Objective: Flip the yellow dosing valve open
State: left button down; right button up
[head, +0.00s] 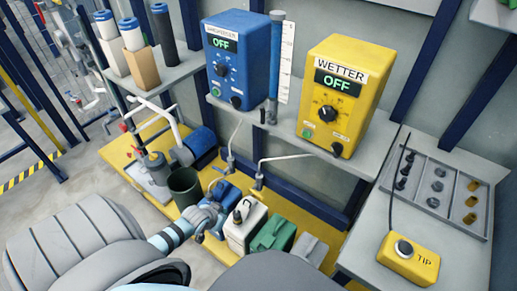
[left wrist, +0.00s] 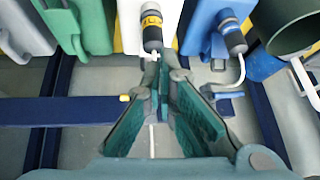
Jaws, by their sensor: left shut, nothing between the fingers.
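My left gripper (head: 212,214) reaches in from the lower left, beside the white canister (head: 238,238). In the left wrist view its green-padded fingers (left wrist: 159,68) come together at the tips and hold nothing. A dark cylindrical fitting with a yellow band (left wrist: 151,20), which looks like the yellow dosing valve, stands in front of the white canister there, just beyond the fingertips. Whether the tips touch it I cannot tell. No lever position can be made out. My right gripper is not in view.
A similar fitting with a blue band (left wrist: 232,35) is by the blue canister (left wrist: 207,25). The yellow WETTER box (head: 344,95) and blue dosing box (head: 240,62) both read OFF. A dark green bucket (head: 185,187) stands left.

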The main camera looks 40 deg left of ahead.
pick_arm(q)
jog(key=w+d+r+m+t+h+b, duration=0.1)
jog(key=w+d+r+t+h+b, duration=0.2)
jog(key=w+r, duration=0.65)
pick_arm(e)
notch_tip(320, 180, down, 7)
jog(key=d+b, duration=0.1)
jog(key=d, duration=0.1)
pick_arm(q)
jog(key=y+b, duration=0.1)
jog(key=b, duration=0.6)
send_over(256, 194)
jog(key=d, duration=0.2)
notch_tip(256, 194, down, 7)
jog(key=f, duration=0.1)
jog(key=f+b, duration=0.2)
jog(key=shift+s+a+f, duration=0.2)
jog(key=shift+a, duration=0.1)
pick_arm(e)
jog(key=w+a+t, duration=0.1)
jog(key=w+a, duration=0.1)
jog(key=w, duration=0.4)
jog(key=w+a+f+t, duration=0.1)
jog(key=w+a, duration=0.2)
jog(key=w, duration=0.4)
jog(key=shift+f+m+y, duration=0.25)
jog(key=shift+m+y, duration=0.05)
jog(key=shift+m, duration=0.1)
pick_arm(q)
jog(key=shift+y, duration=0.3)
